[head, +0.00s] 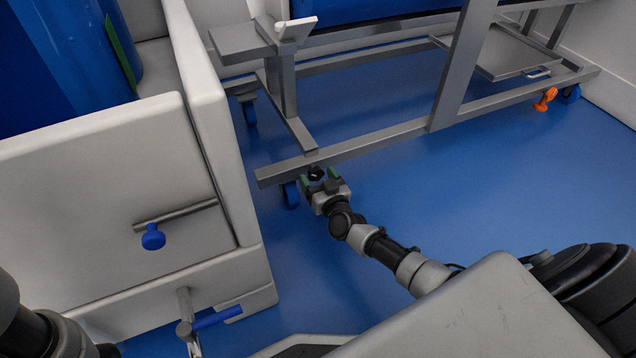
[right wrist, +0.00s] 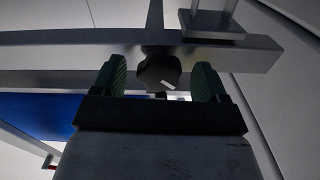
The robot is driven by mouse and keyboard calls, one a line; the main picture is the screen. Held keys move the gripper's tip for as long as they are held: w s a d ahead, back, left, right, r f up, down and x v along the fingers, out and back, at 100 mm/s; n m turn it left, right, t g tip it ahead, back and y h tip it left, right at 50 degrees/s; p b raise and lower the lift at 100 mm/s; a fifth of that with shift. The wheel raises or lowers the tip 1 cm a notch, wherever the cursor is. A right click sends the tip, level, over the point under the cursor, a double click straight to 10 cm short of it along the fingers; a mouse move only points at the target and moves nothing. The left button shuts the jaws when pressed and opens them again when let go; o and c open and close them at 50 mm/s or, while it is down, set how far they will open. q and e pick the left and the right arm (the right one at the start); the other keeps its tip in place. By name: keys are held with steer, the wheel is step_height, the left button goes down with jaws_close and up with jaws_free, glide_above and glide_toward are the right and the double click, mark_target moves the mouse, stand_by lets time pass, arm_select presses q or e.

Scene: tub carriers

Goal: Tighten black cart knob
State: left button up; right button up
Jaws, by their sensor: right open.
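The black cart knob (head: 316,173) sits under the lower rail of the grey metal cart (head: 385,137), near the rail's left end. In the right wrist view the knob (right wrist: 159,72) is dark and lobed, with a small white mark. My right gripper (head: 320,178) is open, with its green-padded fingers on either side of the knob. In the right wrist view the fingers of my right gripper (right wrist: 160,82) flank the knob with a gap showing on both sides. My left gripper is not in view; only dark arm parts show at the lower left.
A white cabinet-like body (head: 90,200) with a blue knob (head: 153,238) stands close on the left. The cart has blue casters (head: 291,194) and an orange knob (head: 545,99) at the far right. The blue floor (head: 480,180) right of my arm is clear.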

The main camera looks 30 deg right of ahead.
steer(key=shift+w, duration=0.1)
steer(key=c, duration=0.9)
steer(key=m, duration=0.4)
steer(key=shift+m, duration=0.3)
steer(key=m, duration=0.5)
steer(key=shift+a, duration=0.1)
steer(key=shift+m, duration=0.3)
steer(key=o, duration=0.9)
